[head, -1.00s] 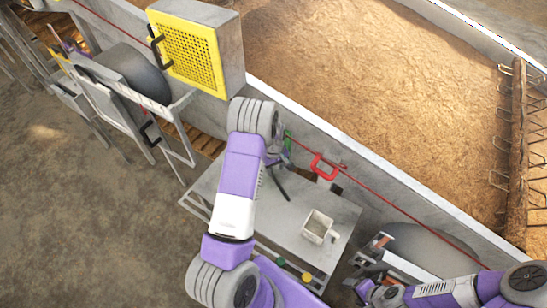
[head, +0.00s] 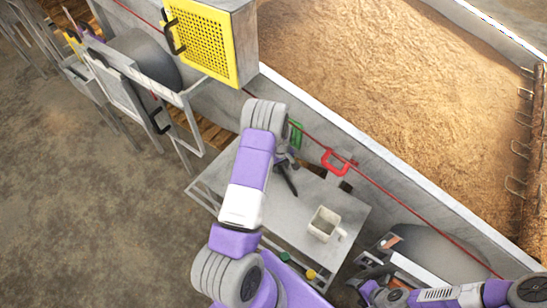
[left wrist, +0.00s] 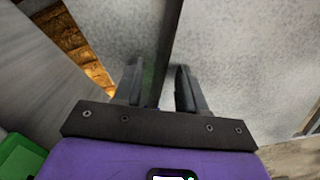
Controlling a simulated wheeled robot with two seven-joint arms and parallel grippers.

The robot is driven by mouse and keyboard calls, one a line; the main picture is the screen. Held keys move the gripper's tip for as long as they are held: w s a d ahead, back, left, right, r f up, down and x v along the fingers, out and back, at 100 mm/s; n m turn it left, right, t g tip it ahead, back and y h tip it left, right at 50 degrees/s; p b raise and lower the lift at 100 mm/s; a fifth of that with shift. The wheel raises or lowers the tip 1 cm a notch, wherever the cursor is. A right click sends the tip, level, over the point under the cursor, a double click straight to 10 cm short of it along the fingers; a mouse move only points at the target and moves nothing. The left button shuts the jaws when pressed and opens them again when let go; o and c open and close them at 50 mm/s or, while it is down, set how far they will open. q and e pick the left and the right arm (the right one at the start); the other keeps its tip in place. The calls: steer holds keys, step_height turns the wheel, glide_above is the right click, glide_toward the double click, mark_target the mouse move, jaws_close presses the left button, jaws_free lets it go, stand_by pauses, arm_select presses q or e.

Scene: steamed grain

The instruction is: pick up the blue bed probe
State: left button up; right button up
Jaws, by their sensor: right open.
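I cannot make out the blue bed probe clearly in either view. My left gripper (head: 289,180) is over the back part of the grey table, close to the concrete wall, and my own arm hides part of the area around it. In the left wrist view its two dark fingers (left wrist: 160,82) stand apart, with grey surfaces and a dark strip beyond them. I see nothing clearly held between them. My right gripper (head: 368,277) is open at the lower right, beside the table.
The grey table (head: 225,172) carries a whitish square cup (head: 324,222). A red handle (head: 336,163) is at the wall, near a green object (head: 296,134). A yellow perforated panel (head: 208,45) stands at the upper left. A grain bed (head: 400,90) lies behind the wall.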

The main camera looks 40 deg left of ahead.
arm_select(q)
jaws_close()
steer(key=shift+r, duration=0.1)
